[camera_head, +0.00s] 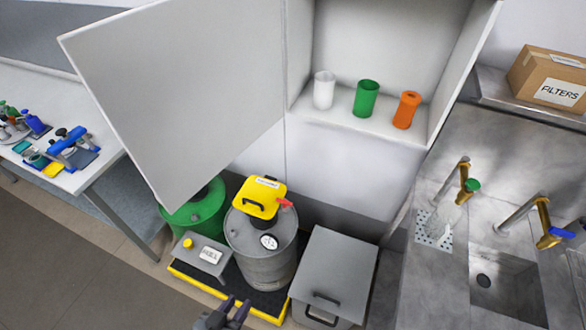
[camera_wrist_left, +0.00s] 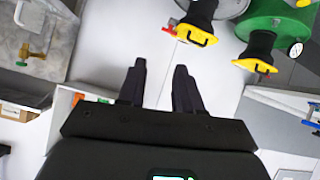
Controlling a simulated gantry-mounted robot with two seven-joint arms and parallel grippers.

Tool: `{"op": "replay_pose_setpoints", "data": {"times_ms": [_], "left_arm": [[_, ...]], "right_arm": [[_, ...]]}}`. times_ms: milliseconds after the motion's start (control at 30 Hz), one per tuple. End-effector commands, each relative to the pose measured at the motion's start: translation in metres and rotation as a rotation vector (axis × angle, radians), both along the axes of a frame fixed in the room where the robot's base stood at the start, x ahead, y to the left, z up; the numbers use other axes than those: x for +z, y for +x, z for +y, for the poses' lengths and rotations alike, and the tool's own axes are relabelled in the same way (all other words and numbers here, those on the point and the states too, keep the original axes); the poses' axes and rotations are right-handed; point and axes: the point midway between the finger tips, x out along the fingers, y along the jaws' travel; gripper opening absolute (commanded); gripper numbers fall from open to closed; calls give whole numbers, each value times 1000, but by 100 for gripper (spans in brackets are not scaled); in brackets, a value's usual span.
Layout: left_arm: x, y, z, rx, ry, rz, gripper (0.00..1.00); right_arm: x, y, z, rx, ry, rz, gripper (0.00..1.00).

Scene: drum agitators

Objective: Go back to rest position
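My left gripper (camera_head: 235,304) is at the bottom edge of the head view, in front of the drums. In the left wrist view its two dark fingers (camera_wrist_left: 160,70) stand apart with nothing between them. A grey drum (camera_head: 262,262) carries a yellow agitator (camera_head: 262,194) with a red part at its side. A green drum (camera_head: 196,212) stands behind it to the left, partly hidden by the open cabinet door. The wrist view shows two yellow agitators (camera_wrist_left: 194,36) (camera_wrist_left: 257,63) at the drums. My right gripper is not in view.
An open cabinet door (camera_head: 175,90) hangs over the drums. White, green and orange cups stand on the cabinet shelf (camera_head: 350,122). A grey lidded bin (camera_head: 333,270) is right of the drums, then sinks with taps (camera_head: 505,285). A table (camera_head: 90,150) with tools is left.

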Motion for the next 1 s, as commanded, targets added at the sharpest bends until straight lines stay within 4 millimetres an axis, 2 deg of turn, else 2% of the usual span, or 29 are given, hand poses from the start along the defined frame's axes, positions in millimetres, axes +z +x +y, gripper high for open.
{"op": "replay_pose_setpoints", "data": {"times_ms": [33,100,200,467,500,533,800,1000], "left_arm": [[6,-2,18,46,44,54,34],[8,-11,39,90,106,145,34],[7,-29,62,121,181,274,34],[-16,-91,83,69,321,625,34],[3,-91,83,53,332,622,34],[13,-90,82,55,331,619,34],[80,-90,82,56,329,618,34],[123,-90,82,56,329,618,34]], "right_arm": [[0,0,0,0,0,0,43],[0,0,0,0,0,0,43],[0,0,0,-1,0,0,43],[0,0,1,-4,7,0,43],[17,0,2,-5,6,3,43],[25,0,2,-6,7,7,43],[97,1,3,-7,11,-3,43],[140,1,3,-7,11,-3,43]]}}
